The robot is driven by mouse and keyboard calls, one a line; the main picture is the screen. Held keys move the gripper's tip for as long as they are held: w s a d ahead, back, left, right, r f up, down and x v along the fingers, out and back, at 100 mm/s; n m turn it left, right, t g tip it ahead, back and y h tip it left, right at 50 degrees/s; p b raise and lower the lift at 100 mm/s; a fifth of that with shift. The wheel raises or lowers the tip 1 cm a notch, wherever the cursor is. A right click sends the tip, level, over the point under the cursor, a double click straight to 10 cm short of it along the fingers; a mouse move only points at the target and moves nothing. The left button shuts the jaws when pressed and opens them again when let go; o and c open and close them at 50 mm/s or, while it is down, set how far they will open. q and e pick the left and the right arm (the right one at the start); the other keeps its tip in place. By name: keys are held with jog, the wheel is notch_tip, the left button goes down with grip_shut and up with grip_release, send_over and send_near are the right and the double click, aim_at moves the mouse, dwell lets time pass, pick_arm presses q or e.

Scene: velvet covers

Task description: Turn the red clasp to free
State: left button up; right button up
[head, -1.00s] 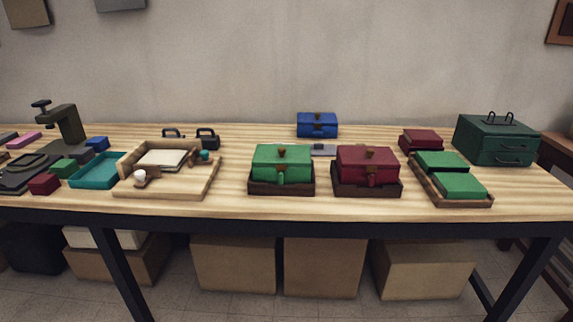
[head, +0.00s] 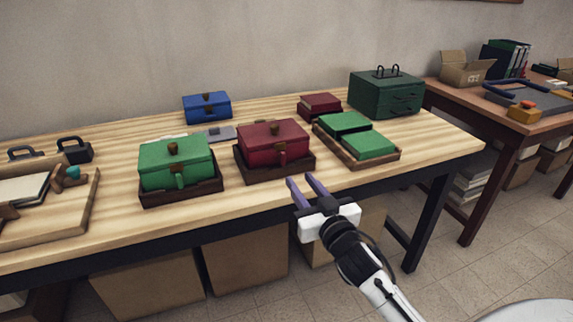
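A dark red box (head: 260,138) sits in a brown tray (head: 268,175) on the wooden table. Its clasp (head: 279,146), a brownish tab, hangs at the front of the lid, with a knob (head: 279,130) on top. The fine position of the clasp is too small to tell. My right gripper (head: 306,181) is in front of the table edge, below and right of the red box. Its two purple fingers are apart with nothing between them, and it does not touch the box. My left gripper is not in view.
A green box (head: 160,160) in a like tray stands left of the red box. A blue box (head: 207,107) is behind. A second table (head: 450,82) stands at right.

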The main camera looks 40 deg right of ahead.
aim_at(284, 158)
jog(key=x, duration=1)
jog(key=shift+w+d, duration=0.1)
jog(key=shift+d, duration=0.05)
jog(key=shift+c, duration=0.2)
grip_shut()
